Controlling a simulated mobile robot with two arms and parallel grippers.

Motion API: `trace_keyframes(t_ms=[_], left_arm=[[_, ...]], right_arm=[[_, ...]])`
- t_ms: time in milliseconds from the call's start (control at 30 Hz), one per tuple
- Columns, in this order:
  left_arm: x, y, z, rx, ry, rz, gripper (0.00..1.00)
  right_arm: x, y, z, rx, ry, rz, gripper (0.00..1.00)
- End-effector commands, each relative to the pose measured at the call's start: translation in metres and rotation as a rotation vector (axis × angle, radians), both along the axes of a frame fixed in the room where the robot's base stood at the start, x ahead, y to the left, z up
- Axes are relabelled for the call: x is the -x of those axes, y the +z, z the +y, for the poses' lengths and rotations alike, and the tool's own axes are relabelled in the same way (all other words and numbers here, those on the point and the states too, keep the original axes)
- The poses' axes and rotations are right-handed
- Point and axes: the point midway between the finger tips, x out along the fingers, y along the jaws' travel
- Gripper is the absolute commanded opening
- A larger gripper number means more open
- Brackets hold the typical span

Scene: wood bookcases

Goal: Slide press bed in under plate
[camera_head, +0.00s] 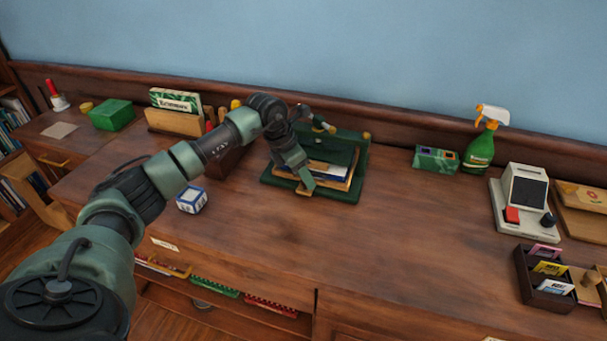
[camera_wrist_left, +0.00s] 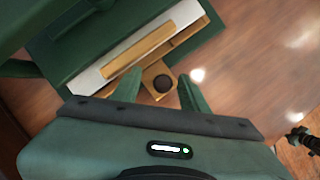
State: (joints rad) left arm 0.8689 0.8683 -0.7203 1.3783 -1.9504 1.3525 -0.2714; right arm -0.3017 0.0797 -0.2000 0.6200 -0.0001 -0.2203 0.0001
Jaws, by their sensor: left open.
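The green press (camera_head: 362,150) stands on the wooden desk toward the back wall. Its bed (camera_head: 347,184) is a wood-edged tray with white and blue sheets on it, and it lies on the green base. In the head view the left gripper (camera_head: 304,184) reaches down at the bed's front. The arm partly hides the press plate. The right gripper does not show.
A blue-and-white cube (camera_head: 191,200) sits left of the press. A book holder (camera_head: 174,121) stands behind my left arm. A patterned box (camera_head: 436,160), spray bottle (camera_head: 480,150) and card tray (camera_head: 545,287) are to the right. The desk front is clear.

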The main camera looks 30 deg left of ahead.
Motion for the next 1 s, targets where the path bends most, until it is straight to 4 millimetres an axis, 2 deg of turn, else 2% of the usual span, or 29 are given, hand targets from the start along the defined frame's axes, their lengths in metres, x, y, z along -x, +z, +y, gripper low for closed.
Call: trace_keyframes(t_ms=[167, 533, 700, 1000], left_arm=[[0.004, 0.01, 0.003, -0.001, -0.001, -0.001, 0.44], [0.021, 0.064, 0.014, 0.0, -0.001, -0.002, 0.44], [0.024, 0.071, 0.016, 0.0, 0.0, 0.0, 0.44], [0.024, 0.071, 0.016, 0.0, 0.0, 0.0, 0.44]], right_arm=[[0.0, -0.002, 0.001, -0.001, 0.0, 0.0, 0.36], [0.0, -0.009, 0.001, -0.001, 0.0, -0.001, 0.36], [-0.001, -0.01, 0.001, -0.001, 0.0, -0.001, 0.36], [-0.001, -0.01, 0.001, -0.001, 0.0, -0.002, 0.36]])
